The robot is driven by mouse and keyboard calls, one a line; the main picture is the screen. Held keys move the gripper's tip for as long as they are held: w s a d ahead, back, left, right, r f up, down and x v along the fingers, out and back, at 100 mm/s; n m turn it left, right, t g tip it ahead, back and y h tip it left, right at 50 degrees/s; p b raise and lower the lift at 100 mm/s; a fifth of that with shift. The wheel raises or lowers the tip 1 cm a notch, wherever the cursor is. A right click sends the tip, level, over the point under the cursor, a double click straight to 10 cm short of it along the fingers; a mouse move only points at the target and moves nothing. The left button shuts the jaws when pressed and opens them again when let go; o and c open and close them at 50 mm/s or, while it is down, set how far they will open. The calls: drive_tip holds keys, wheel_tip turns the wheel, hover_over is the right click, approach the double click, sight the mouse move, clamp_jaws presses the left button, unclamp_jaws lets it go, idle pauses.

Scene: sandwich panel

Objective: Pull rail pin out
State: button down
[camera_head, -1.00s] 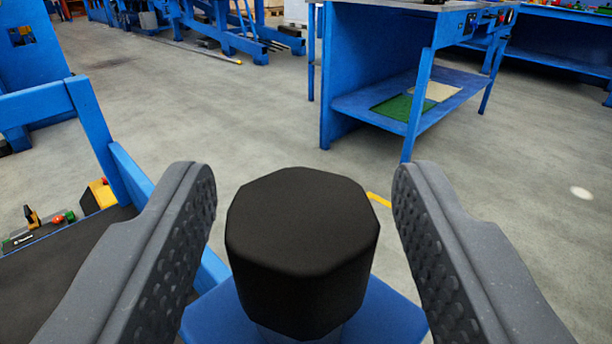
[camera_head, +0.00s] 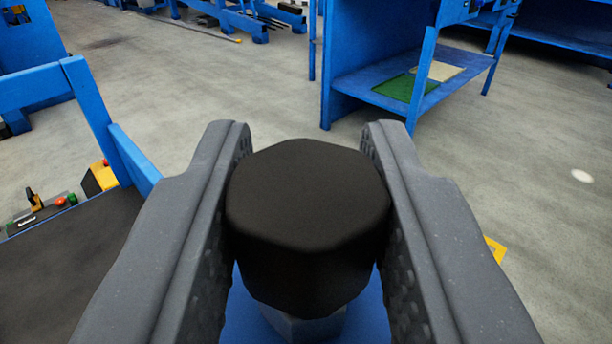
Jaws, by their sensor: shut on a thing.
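The rail pin's black faceted knob (camera_head: 306,215) stands in the middle of the head camera view, large and close. A short grey collar (camera_head: 305,325) shows under it, above a blue surface (camera_head: 365,322). My gripper (camera_head: 306,150) has one grey finger on each side of the knob. The fingers are shut on it, with their studded pads against its left and right sides. The rest of the pin below the collar is hidden.
A blue frame (camera_head: 95,115) and a dark flat surface (camera_head: 75,265) lie at the left, with a small panel of buttons (camera_head: 45,212). A blue workbench (camera_head: 345,70) stands beyond. Grey floor (camera_head: 230,85) is open between them.

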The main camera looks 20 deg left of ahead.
drive_tip(key=shift+r+p, duration=0.95)
drive_tip(key=shift+r, duration=0.4)
drive_tip(key=shift+d, duration=0.1)
drive_tip(key=c, duration=1.1)
unclamp_jaws()
drive_tip(key=shift+r, duration=0.1)
drive_tip(key=shift+s+d+f, duration=0.1)
drive_tip(key=shift+s+f, duration=0.2)
drive_tip(key=shift+s, duration=0.15)
drive_tip(key=shift+p+v, duration=0.55)
drive_tip(key=shift+v, duration=5.85)
